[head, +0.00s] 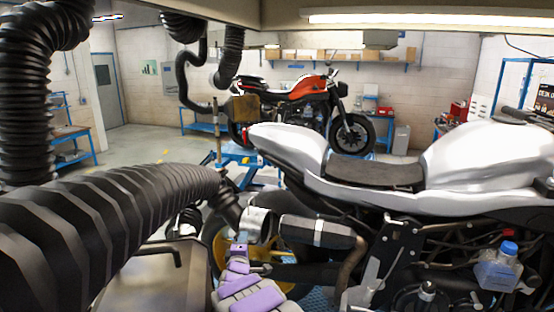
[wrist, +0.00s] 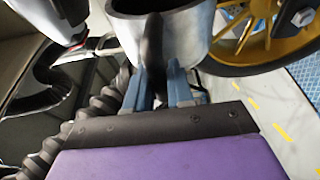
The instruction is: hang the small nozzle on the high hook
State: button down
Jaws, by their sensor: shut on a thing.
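The small nozzle (head: 257,224) is a silver cup on the end of a ribbed black hose, beside the muffler (head: 318,232) of the white motorcycle. In the head view I cannot tell whether it touches the muffler. My gripper (head: 238,248), on a purple and grey arm, is just below the nozzle. In the wrist view, the blue fingers (wrist: 158,92) are shut on a dark handle at the side of the nozzle (wrist: 188,42). The nozzle's dark mouth faces up in that view. I cannot make out the high hook for sure.
Large ribbed hoses (head: 110,215) fill the left side. The white motorcycle (head: 390,175) stands close on the right, its yellow rear wheel (wrist: 265,40) near my gripper. An orange motorcycle (head: 300,90) stands farther back. Open floor (head: 135,150) shows at the left.

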jog(key=s+a+r+p, duration=0.2)
jog(key=s+r+p, duration=0.1)
jog(key=s, duration=0.5)
jog(key=shift+a, duration=0.25)
dwell(1.0)
jog(key=shift+f, duration=0.2)
